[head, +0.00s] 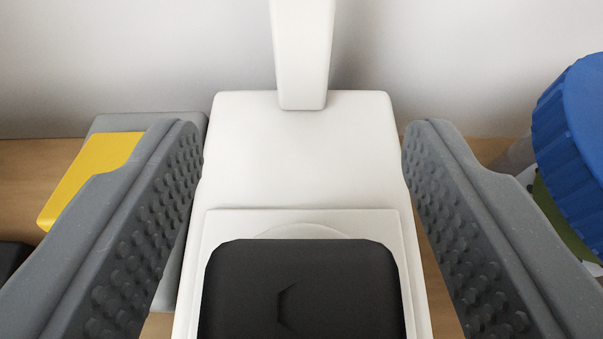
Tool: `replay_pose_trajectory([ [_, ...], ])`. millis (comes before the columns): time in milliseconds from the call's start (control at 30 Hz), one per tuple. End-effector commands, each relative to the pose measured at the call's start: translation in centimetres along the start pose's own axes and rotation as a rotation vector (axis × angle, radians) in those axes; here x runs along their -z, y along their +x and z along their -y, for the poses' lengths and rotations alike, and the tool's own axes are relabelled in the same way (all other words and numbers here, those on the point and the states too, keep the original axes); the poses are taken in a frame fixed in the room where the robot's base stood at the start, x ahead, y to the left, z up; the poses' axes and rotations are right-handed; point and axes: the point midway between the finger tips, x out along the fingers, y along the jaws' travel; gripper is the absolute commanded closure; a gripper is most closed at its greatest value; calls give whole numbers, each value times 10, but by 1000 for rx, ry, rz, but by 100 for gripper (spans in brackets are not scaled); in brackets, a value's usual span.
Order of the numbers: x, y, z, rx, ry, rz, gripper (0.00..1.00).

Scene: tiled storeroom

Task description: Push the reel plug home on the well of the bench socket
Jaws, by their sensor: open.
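The bench socket (300,150) is a white box at the middle of the view. A raised square plate on its near part frames a round well, of which only the far arc shows. The reel plug (340,285) is a black block with rounded corners over that well, cut off by the bottom edge. It hides most of the well, and I cannot tell how deep it sits. My gripper (304,135) is open, with one ribbed grey finger on each side of the socket and the plug. The fingers are apart from the plug. No cable shows.
A white upright duct (303,50) rises from the socket's far end in front of the pale wall. A grey and yellow object (90,170) lies left, partly behind the left finger. A blue-capped container (575,140) stands close to the right finger. A dark object (12,260) shows at the left edge.

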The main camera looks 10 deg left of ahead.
Motion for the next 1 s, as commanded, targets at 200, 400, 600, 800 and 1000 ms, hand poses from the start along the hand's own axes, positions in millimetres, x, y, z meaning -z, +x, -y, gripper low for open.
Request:
replay_pose_trajectory([
  [200,2,-16,1,2,0,-3,44],
  [400,0,-48,1,2,-1,-1,44],
  [600,-1,-82,1,3,-2,3,44],
  [800,0,-112,1,2,-1,-1,44],
  [1000,0,-131,1,1,1,0,44],
])
